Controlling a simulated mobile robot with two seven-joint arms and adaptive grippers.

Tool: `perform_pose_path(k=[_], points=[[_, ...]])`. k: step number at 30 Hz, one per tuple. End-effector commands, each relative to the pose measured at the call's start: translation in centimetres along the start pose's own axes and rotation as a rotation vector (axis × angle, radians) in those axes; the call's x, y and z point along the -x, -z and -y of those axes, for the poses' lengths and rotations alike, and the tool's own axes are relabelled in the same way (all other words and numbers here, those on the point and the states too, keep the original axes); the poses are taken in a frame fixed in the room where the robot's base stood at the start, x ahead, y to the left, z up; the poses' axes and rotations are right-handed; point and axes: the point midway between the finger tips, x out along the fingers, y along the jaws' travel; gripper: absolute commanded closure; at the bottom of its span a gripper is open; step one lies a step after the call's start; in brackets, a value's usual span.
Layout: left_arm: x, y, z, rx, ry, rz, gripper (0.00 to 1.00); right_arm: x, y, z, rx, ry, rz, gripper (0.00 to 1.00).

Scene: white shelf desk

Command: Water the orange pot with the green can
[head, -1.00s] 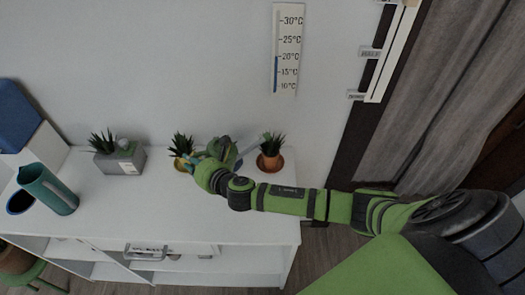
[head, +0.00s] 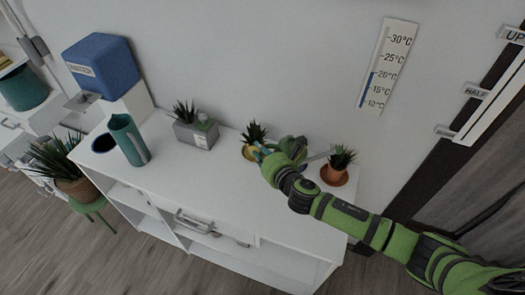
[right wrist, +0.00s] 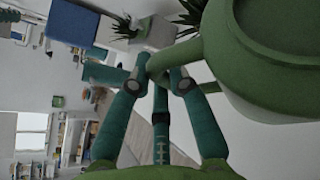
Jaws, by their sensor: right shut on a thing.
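The orange pot (head: 333,177) holds a spiky plant and stands on a saucer at the right end of the white shelf desk. My right gripper (head: 265,153) is shut on the green can (head: 293,147), beside a yellow pot. The can's grey spout points right, toward the orange pot's plant, apart from the pot. In the right wrist view, the fingers (right wrist: 157,78) close on the can's handle, and the can's round body (right wrist: 265,50) fills the upper right. My left gripper is not in view.
A yellow pot (head: 249,151) and a grey pot (head: 198,134) with plants stand along the wall. A teal pitcher (head: 129,140) and a blue water tank (head: 101,66) are at the left. The desk's front top is clear.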

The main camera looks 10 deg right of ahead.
Motion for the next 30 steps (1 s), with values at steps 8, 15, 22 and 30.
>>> perform_pose_path(k=[8, 15, 22, 30], points=[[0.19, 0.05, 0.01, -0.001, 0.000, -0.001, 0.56, 0.18, -0.63, -0.06, -0.031, -0.014, 0.010, 1.00], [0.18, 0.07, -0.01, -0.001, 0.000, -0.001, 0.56, 0.18, -0.62, -0.06, -0.032, -0.015, 0.010, 1.00], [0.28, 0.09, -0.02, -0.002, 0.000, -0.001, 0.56, 0.30, -0.91, -0.06, -0.051, -0.024, 0.014, 1.00], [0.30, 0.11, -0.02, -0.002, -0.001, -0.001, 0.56, 0.38, -1.07, -0.06, -0.068, -0.030, 0.016, 1.00]])
